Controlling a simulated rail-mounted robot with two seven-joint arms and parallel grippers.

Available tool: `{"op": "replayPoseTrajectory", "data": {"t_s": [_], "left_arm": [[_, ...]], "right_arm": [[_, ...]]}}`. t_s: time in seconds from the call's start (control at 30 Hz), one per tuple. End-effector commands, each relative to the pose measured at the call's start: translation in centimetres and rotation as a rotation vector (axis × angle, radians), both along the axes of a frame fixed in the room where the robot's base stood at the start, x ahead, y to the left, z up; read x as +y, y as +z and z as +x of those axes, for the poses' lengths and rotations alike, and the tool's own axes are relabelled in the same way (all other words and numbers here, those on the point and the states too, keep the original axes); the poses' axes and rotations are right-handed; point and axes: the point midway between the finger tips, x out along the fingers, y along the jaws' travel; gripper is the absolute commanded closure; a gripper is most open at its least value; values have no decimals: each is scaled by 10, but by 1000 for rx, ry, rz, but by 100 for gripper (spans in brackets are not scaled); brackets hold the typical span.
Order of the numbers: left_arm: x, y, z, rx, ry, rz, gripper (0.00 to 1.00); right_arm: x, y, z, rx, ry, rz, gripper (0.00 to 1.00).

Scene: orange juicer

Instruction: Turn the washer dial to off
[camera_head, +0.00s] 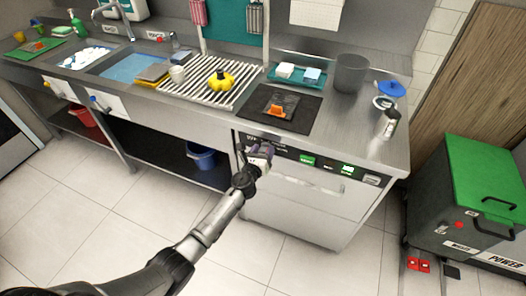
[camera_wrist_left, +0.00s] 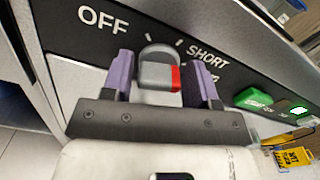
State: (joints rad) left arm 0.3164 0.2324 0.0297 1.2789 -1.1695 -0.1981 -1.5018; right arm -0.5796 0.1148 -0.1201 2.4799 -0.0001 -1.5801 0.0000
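The washer (camera_head: 305,190) is a steel front under the counter with a dark control panel along its top. My left gripper (camera_head: 261,152) is at the panel's left end and hides the dial in the head view. In the left wrist view the dial (camera_wrist_left: 158,68) is a grey knob with a red mark on its right side, toward the SHORT side and away from the OFF label (camera_wrist_left: 103,18) at upper left. My left gripper (camera_wrist_left: 160,82) is open, with its purple fingers on both sides of the dial and visible gaps to it. My right gripper is out of view.
Right of the dial, the panel has a green button (camera_wrist_left: 253,99) and lit displays (camera_head: 347,169). The counter above holds a black mat (camera_head: 256,130) and a grey bin (camera_head: 351,73). A green-topped machine (camera_head: 487,180) stands at right. The floor in front is clear.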

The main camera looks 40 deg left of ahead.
Motion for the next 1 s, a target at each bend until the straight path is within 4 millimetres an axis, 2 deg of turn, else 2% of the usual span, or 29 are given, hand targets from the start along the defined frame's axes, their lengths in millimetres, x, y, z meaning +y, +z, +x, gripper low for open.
{"op": "replayPoseTrajectory", "data": {"t_s": [0.03, 0.37, 0.67, 1.0], "left_arm": [[0, 0, 0, 0, 0, 0, 51], [0, 0, 0, 0, 0, 0, 81], [0, -1, 0, -16, 0, -54, 81], [1, -2, -1, -92, 0, -311, 81]], "right_arm": [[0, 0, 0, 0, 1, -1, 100], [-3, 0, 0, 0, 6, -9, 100], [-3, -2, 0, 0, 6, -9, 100], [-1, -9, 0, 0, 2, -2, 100]]}}
